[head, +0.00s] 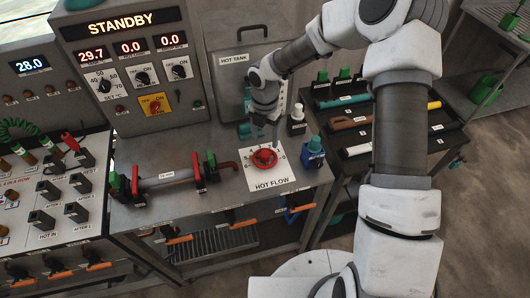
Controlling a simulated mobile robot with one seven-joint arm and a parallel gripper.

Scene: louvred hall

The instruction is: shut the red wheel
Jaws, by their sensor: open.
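The red wheel (264,159) is mounted flat on a white plate labelled HOT FLOW (272,185), near the right front of the metal bench. My gripper (263,142) points down from above at the wheel's far side. It is open and holds nothing that I can see. Its fingertips are small here, and I cannot tell whether they touch the wheel's rim. My arm comes in from the right and passes over the bench. The marks around the wheel are too small to read.
A blue fitting (313,150) stands close right of the wheel, with a white bottle (297,122) behind it. A pipe with red and green clamps (168,178) lies to the left. The HOT TANK lid (240,75) rises behind. A control panel (130,50) reads STANDBY.

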